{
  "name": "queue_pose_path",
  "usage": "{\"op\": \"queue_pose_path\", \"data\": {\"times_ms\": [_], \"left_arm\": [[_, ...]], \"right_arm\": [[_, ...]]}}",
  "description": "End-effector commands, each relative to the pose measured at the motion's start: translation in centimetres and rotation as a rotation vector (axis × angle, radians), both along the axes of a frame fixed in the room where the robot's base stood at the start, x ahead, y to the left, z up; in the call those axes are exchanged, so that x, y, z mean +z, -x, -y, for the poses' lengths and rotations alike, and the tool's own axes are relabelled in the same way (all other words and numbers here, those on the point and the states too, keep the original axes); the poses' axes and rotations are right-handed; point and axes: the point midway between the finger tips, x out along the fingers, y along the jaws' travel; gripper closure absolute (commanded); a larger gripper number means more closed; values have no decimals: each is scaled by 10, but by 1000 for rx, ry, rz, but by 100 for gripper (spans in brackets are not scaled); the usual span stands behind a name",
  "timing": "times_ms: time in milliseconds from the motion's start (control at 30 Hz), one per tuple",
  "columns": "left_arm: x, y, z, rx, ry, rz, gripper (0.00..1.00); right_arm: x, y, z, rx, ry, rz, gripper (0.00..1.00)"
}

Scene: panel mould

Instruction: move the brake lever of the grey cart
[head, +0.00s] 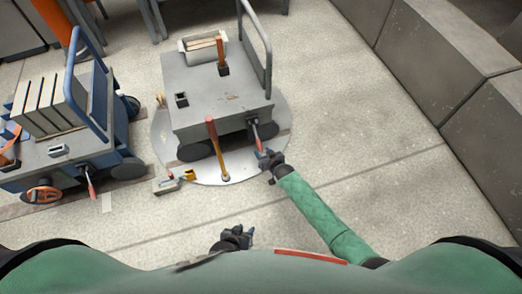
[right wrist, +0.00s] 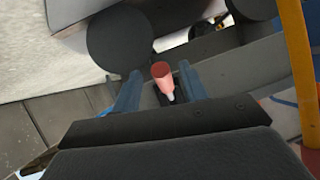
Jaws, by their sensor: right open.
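The grey cart (head: 190,75) stands on a round light plate (head: 215,172) in the head view. Its brake lever (head: 257,138), with a red grip, sticks out low at the cart's near right corner. My right gripper (head: 266,157) is just in front of the lever. In the right wrist view the lever's red grip (right wrist: 162,76) shows between the two blue fingers of my right gripper (right wrist: 160,90), which are apart; I cannot tell whether they touch it. My left gripper (head: 239,237) is low in the head view, away from the cart, its jaws unclear.
A blue cart (head: 65,150) with its own red-gripped lever (head: 91,188) stands at the left. Concrete blocks (head: 440,70) line the right. The floor in front is clear.

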Motion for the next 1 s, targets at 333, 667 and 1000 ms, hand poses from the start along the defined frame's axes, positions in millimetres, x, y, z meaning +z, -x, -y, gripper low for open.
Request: {"op": "queue_pose_path", "data": {"times_ms": [333,667,1000], "left_arm": [[10,0,0,-1,1,0,64],[11,0,1,-1,2,0,64],[8,2,1,-1,0,-4,64]], "right_arm": [[21,35,18,1,0,0,57],[24,39,21,1,-1,1,57],[24,39,21,1,-1,1,57]]}}
